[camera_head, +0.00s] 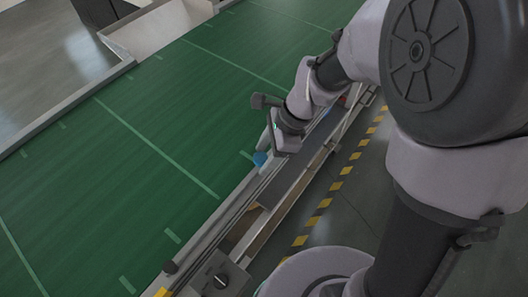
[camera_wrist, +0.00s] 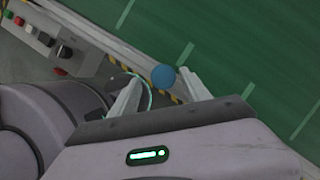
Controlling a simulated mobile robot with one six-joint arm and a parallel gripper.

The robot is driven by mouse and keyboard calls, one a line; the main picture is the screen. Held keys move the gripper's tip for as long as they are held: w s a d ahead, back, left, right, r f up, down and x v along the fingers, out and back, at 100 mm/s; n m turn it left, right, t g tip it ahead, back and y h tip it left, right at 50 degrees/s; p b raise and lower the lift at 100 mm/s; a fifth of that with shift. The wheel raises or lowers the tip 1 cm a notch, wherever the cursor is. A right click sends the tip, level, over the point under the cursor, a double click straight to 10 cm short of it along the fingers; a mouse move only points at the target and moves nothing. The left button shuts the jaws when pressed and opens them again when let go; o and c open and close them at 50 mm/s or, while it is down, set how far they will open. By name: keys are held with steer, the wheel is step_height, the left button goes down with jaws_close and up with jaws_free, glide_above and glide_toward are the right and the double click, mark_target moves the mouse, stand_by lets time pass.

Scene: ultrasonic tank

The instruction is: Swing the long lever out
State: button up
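A blue ball knob (camera_head: 259,158) sits at the near edge of the green belt. It also shows in the wrist view (camera_wrist: 163,77), where it lies in line with the gap between my fingers. I cannot make out a lever shaft joined to it. My gripper (camera_wrist: 160,83) is open, its two pale fingers spread apart on either side of the ball in the picture. In the head view my gripper (camera_head: 272,138) is just above and right of the ball. I cannot tell whether a finger touches it.
A green conveyor belt (camera_head: 130,140) with pale lines fills the left and middle. A grey control box (camera_head: 215,275) with a black knob stands at its near edge; its buttons show in the wrist view (camera_wrist: 45,40). Yellow-black floor tape (camera_head: 325,203) runs alongside.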

steer(key=shift+w+a, duration=0.1)
steer(key=shift+r, duration=0.2)
steer(key=p+v, duration=0.6)
steer(key=v, duration=1.1)
